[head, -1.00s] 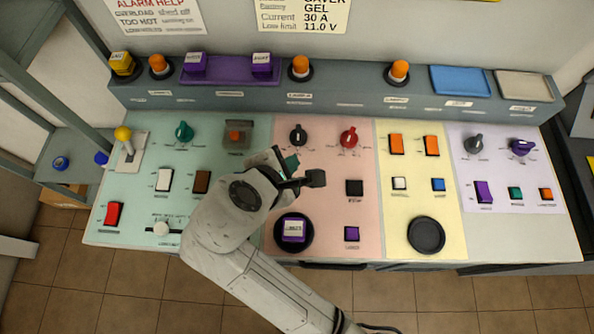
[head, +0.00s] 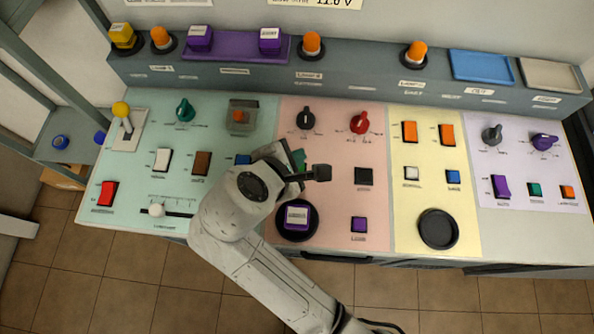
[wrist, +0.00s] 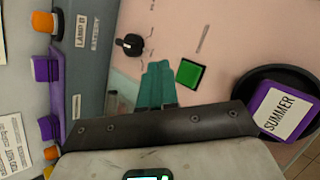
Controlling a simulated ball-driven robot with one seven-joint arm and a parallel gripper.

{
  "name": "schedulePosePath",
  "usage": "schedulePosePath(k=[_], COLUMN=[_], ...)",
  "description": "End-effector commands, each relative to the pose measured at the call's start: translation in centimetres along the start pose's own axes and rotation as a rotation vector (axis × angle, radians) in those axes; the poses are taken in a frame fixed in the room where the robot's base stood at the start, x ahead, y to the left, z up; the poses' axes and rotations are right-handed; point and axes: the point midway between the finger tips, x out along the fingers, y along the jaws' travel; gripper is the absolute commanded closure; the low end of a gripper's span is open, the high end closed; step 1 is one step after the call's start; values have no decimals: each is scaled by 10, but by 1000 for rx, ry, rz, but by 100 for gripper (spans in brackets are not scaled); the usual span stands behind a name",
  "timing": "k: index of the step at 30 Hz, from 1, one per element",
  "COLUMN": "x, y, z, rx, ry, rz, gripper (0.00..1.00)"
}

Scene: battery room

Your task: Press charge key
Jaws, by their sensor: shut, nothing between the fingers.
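I cannot read any key label as "charge". A green square key (wrist: 190,73) on the pink panel shows in the wrist view, just right of my gripper. My gripper (wrist: 158,67) has teal fingers, shut and empty, over the pink panel; whether they touch it I cannot tell. In the head view my gripper (head: 290,158) is partly hidden by my wrist, below the black knob (head: 305,118). The pink panel also holds a red knob (head: 360,122), a black square key (head: 363,176) and a small purple key (head: 358,224).
An empty black dish (head: 438,229) is on the yellow panel. Orange lamps, purple blocks on a purple tray (head: 218,50) and a blue tray (head: 482,67) line the back ledge.

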Motion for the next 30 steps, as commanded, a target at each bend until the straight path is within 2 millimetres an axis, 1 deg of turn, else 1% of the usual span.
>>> schedulePosePath(k=[1,9,30], x=[8,23,24], y=[-6,-17,-18], z=[-6,-16,-18], rx=[0,-2,-1], ry=[1,-1,0], rz=[1,0,0], gripper=[100,100,100])
